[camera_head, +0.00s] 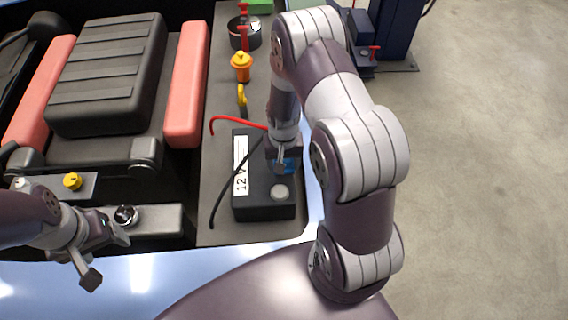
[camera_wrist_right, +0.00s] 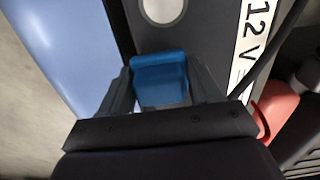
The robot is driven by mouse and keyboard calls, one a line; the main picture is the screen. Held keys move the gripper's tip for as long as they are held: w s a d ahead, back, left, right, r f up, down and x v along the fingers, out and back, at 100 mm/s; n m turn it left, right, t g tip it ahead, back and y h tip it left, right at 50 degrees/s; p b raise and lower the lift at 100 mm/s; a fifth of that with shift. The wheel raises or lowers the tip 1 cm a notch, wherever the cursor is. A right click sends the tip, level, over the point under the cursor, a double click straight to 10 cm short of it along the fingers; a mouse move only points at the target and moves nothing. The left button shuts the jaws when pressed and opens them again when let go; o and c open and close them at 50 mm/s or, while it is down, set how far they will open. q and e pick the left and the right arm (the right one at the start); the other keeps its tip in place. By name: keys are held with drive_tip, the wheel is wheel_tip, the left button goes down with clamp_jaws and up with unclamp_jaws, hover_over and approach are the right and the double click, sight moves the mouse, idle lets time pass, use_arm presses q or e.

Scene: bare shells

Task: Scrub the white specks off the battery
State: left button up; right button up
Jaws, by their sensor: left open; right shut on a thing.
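The black battery (camera_head: 248,205) with a white "12 V" label stands on a grey panel right of the seat; it also shows in the right wrist view (camera_wrist_right: 210,45). My right gripper (camera_head: 281,163) is over the battery's top. It is shut on a blue block-like scrubber (camera_wrist_right: 160,75), held at or just above the battery top; I cannot tell whether they touch. The right arm and gripper hide part of the top. White specks are not clear; a pale patch shows below the scrubber in the wrist view. My left gripper (camera_head: 108,259) is open and empty at lower left.
A red cable (camera_head: 238,121) and a black cable (camera_head: 216,205) lie by the battery. An orange-capped filler (camera_head: 241,67), a yellow loop (camera_head: 241,96) and a black pot (camera_head: 244,35) stand behind it. A black seat (camera_head: 108,75) is at left. Open floor lies right.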

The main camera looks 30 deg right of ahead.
sight(284, 160)
wheel_tip(284, 160, up, 4)
drive_tip(key=shift+s+a+f+p, duration=0.1)
drive_tip(key=shift+s+p, duration=0.05)
drive_tip(key=shift+p, duration=1.05)
drive_tip(key=shift+r+p, duration=0.6)
drive_tip(key=shift+r, duration=0.15)
